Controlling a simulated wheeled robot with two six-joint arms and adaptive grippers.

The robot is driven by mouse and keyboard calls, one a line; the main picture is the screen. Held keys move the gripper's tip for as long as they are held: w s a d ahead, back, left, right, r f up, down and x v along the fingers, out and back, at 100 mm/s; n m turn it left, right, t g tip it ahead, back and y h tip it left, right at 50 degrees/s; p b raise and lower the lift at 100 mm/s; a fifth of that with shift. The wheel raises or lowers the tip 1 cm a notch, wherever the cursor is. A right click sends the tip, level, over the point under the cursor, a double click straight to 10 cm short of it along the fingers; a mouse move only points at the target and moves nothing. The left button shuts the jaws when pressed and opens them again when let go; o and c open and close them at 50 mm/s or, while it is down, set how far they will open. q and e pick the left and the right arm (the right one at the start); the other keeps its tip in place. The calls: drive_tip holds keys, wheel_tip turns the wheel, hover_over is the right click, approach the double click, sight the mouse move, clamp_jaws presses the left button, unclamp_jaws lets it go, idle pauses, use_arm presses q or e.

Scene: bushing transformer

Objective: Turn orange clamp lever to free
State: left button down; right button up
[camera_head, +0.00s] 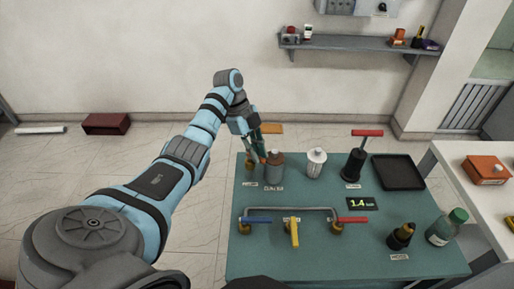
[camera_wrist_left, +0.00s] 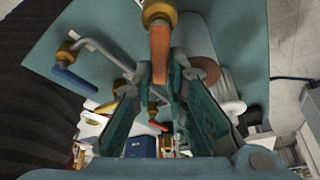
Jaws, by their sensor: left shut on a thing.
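In the left wrist view the orange lever (camera_wrist_left: 160,55) lies between the two fingertips, extending from a brass fitting (camera_wrist_left: 158,14). My left gripper (camera_head: 257,143) reaches down there and is shut on the lever; in the left wrist view both fingers (camera_wrist_left: 160,78) flank it. The gripper hides part of the lever and its base in the head view. My right gripper is not in view.
A brown-topped grey canister (camera_head: 274,166) stands close beside the left gripper, with a white ribbed bushing (camera_head: 316,162) to its right. In front are a blue lever (camera_head: 257,220), a yellow lever (camera_head: 294,233) and a red lever (camera_head: 353,220) on a pipe. A black tray (camera_head: 398,172) lies at the back right.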

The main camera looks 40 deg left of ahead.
use_arm(q)
drive_tip(key=shift+s+a+f+m+g+y+b, duration=0.1)
drive_tip(key=shift+s+m+g+y+b, duration=0.35)
drive_tip(key=shift+m, duration=1.2)
drive_tip(key=shift+s+a+m+g+p, duration=0.1)
drive_tip(key=shift+s+m+g, duration=0.15)
drive_tip(key=shift+m+g, duration=0.95)
drive_tip(key=shift+s+a+f+m+g+y+b, duration=0.15)
drive_tip(key=shift+s+m+y+b, duration=0.15)
drive_tip(key=shift+m, duration=1.75)
drive_tip(key=shift+r, duration=0.15)
drive_tip(key=c, duration=1.6)
unclamp_jaws()
drive_tip(key=shift+r, duration=0.1)
